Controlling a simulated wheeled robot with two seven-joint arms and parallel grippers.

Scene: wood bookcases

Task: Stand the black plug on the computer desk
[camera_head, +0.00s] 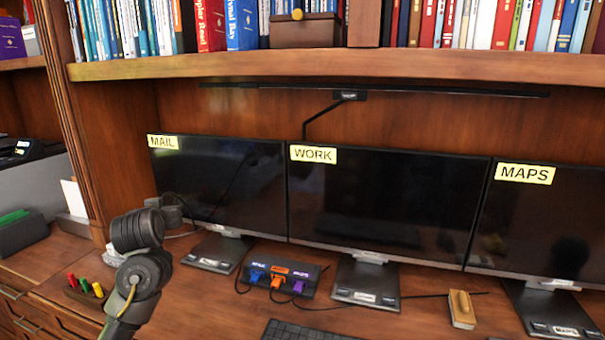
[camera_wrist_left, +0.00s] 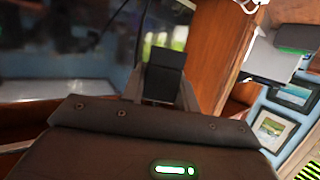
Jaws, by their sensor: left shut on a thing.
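The black plug (camera_wrist_left: 165,72) shows in the left wrist view as a dark block between the fingers of my left gripper (camera_wrist_left: 166,92), which is shut on it. In the head view my left arm comes in from the lower left. A dark shape near its end, in front of the MAIL monitor (camera_head: 215,185), is small and partly hidden by my arm. It appears to be above the computer desk (camera_head: 220,305). A thin cable runs close by it. My right gripper is not in view.
The WORK monitor (camera_head: 385,200) and MAPS monitor (camera_head: 540,230) stand to the right. A small hub (camera_head: 310,277) with coloured plugs, a keyboard (camera_head: 300,332) and a wooden block (camera_head: 461,309) are on the desk. A pen tray (camera_head: 84,294) lies left. A shelf (camera_head: 330,66) overhangs the monitors.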

